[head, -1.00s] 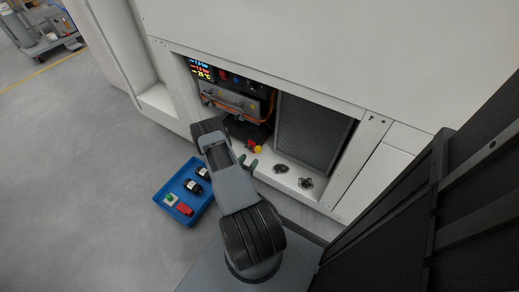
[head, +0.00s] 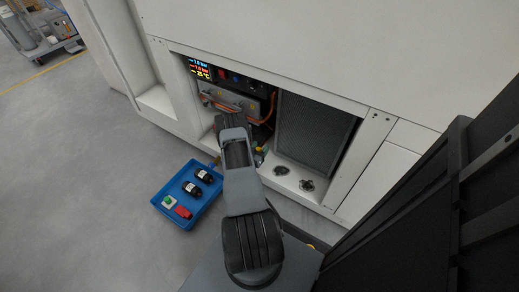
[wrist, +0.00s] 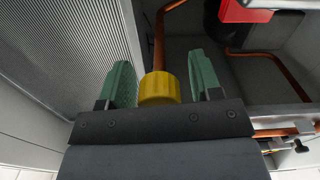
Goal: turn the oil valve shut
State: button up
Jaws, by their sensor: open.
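A yellow ribbed knob (wrist: 159,89) shows in the wrist view; I take it to be the oil valve's handle. My gripper (wrist: 161,68) is open, with one green finger on each side of the knob. The knob sits between the fingers, near their bases in the picture, and I cannot tell whether either finger touches it. In the head view, only a small bit of yellow (head: 258,150) shows beside my arm, inside the open cabinet bay. My arm hides most of the knob and gripper there.
A red part (wrist: 245,11) and copper pipes (wrist: 159,45) are close by in the wrist view. A mesh filter panel (head: 316,133) stands right of the valve. A blue tray (head: 207,214) with several small parts lies on the floor, left of my arm.

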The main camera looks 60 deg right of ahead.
jog(key=shift+c, duration=0.3)
jog(key=c, duration=0.8)
jog(key=shift+a, duration=0.25)
jog(key=shift+c, duration=0.4)
jog(key=shift+d, duration=0.15)
jog(key=m+b, duration=0.1)
jog(key=m, duration=0.3)
jog(key=shift+d+f, duration=0.1)
jog(key=m+b, duration=0.2)
jog(key=m, duration=0.4)
jog(key=shift+s, duration=0.1)
jog(key=shift+m, duration=0.4)
